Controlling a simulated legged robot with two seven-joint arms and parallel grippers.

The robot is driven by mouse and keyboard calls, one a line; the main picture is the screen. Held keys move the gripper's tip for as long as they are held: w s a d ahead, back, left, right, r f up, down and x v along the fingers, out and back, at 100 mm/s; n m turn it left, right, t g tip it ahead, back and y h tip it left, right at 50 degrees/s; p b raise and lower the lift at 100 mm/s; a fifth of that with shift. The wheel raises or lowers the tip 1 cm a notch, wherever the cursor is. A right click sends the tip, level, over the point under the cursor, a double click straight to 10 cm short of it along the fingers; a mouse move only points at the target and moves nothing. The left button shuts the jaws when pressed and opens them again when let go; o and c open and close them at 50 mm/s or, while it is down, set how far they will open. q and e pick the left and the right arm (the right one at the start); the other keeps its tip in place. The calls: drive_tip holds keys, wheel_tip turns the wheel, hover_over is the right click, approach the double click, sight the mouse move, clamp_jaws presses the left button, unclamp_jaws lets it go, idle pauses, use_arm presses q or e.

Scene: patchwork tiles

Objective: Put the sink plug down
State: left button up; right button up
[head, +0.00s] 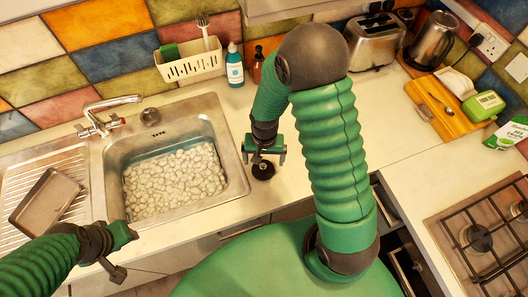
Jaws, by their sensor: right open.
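The sink plug (263,171) is a small dark round piece standing on the pale worktop, just right of the sink. My right gripper (263,155) is directly above it, pointing down. Its two fingers are apart, one on each side of the plug's top; I cannot tell whether they touch it. The metal sink (232,172) holds water with a layer of pale foam.
A metal tin (48,200) lies on the drainer. A tap (105,115) stands behind the sink. A white caddy (190,68) and blue bottle (234,68) are at the back. A toaster (372,42), kettle (432,40), wooden board (445,108) and hob (480,238) are right. An open drawer (405,265) is below.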

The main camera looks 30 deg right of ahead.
use_arm(q)
drive_tip(key=shift+s+d+f+b, duration=0.1)
drive_tip(key=shift+s+f+b, duration=0.1)
drive_tip(key=shift+f+b, duration=0.15)
use_arm(e)
drive_tip(key=s+a+r+n+t, duration=0.1)
drive_tip(key=s+a+r+n, duration=0.1)
drive_tip(key=r, duration=0.3)
drive_tip(key=s+a+r+n+t, duration=0.1)
drive_tip(key=s+a+r+n, duration=0.1)
drive_tip(key=r+n, duration=0.3)
drive_tip(key=shift+s+a+r, duration=0.35)
drive_tip(key=shift+s+r, duration=0.1)
drive_tip(key=shift+r, duration=0.35)
use_arm(q)
drive_tip(key=shift+w+f, duration=0.1)
drive_tip(key=shift+w, duration=0.05)
use_arm(e)
drive_tip(key=shift+w, duration=0.15)
use_arm(q)
drive_tip(key=shift+d, duration=0.2)
use_arm(e)
drive_tip(key=shift+d, duration=0.15)
